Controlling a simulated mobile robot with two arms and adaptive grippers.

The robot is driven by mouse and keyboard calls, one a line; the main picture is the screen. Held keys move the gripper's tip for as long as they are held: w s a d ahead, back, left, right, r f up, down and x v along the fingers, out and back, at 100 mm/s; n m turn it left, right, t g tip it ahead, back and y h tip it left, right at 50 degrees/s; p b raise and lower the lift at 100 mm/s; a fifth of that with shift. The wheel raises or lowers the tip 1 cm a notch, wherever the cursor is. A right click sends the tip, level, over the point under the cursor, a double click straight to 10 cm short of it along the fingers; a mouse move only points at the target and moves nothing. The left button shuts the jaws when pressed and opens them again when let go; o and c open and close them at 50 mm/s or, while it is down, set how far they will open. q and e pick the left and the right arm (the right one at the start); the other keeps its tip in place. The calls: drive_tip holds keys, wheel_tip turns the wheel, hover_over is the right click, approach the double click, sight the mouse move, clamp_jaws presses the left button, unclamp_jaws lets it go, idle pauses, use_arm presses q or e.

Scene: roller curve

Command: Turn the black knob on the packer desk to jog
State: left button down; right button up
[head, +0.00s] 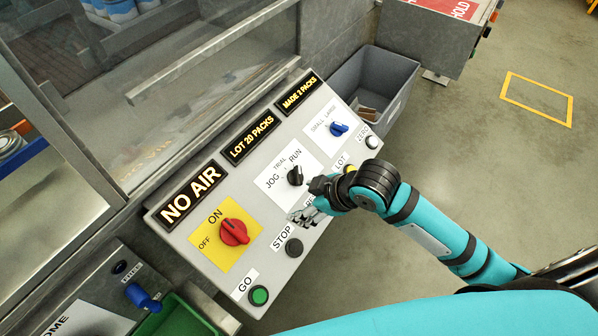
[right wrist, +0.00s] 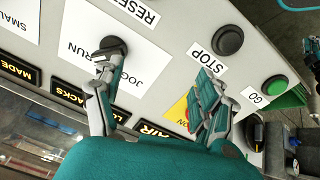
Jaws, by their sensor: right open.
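The black knob (head: 295,175) sits on a white plate (head: 270,195) of the packer desk, with JOG at its left, TRIAL above left and RUN above. Its exact pointing is too small to tell. My right gripper (head: 308,214) is open, just below and right of the knob in the head view. In the right wrist view, one fingertip of the right gripper (right wrist: 157,67) overlaps the black knob (right wrist: 117,42) and partly hides it; whether they touch I cannot tell. The other finger is over the panel near STOP.
The panel also has a red ON/OFF knob (head: 234,232), a green GO button (head: 259,295), a black STOP button (head: 294,247), a yellow LOT button (head: 350,169) and a blue size knob (head: 338,129). Displays line its top. A grey bin (head: 394,75) stands behind.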

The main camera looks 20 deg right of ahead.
wheel_tip(320, 180, up, 6)
drive_tip(key=w+d+n, duration=0.2)
drive_tip(key=w+n, duration=0.1)
drive_tip(key=n, duration=0.1)
drive_tip(key=n+g, duration=0.1)
drive_tip(key=n, duration=0.1)
approach(299, 175)
drive_tip(key=shift+h, duration=0.3)
drive_tip(key=p+x, duration=0.2)
drive_tip(key=x, duration=0.8)
drive_tip(key=shift+a, duration=0.25)
drive_tip(key=c, duration=1.2)
